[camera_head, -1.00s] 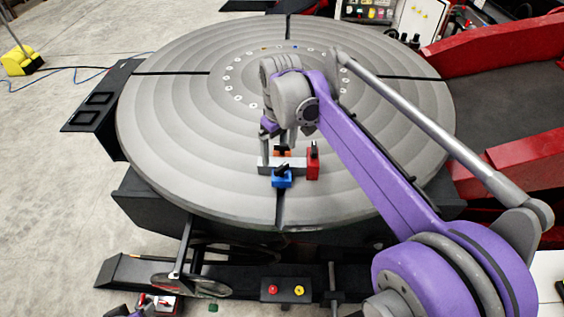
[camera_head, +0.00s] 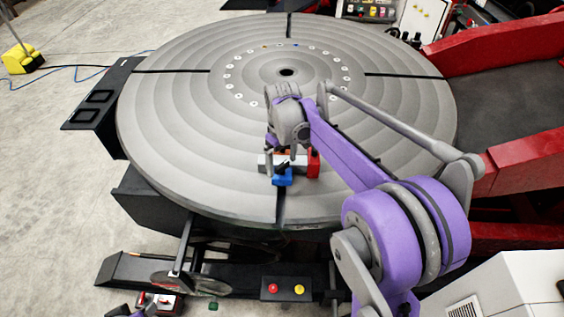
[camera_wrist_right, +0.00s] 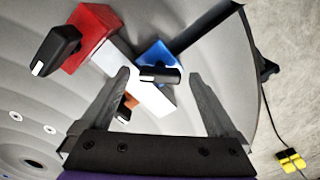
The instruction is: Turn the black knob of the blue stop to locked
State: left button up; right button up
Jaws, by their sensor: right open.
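The blue stop (camera_head: 282,179) sits on the round grey table, at the near side of a pale metal block. In the right wrist view the blue stop (camera_wrist_right: 154,54) carries a black knob (camera_wrist_right: 160,75) with a white mark at its left end. My right gripper (camera_wrist_right: 158,80) is open, with one finger on each side of this knob; I cannot tell whether they touch it. In the head view the right gripper (camera_head: 280,151) hangs over the block and partly hides the knob.
A red stop (camera_head: 314,163) stands at the block's right end; its black knob (camera_wrist_right: 60,48) shows in the wrist view. An orange part (camera_wrist_right: 128,101) lies partly behind the left finger. The rest of the round table (camera_head: 180,140) is largely clear.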

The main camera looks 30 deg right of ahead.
jog(key=shift+f, duration=0.2)
jog(key=shift+c, duration=0.2)
jog(key=c, duration=1.3)
jog(key=shift+c, duration=0.2)
jog(key=shift+m, duration=0.3)
jog(key=m, duration=0.3)
jog(key=shift+m, duration=0.4)
jog(key=shift+m+b, duration=0.45)
jog(key=shift+m, duration=1.75)
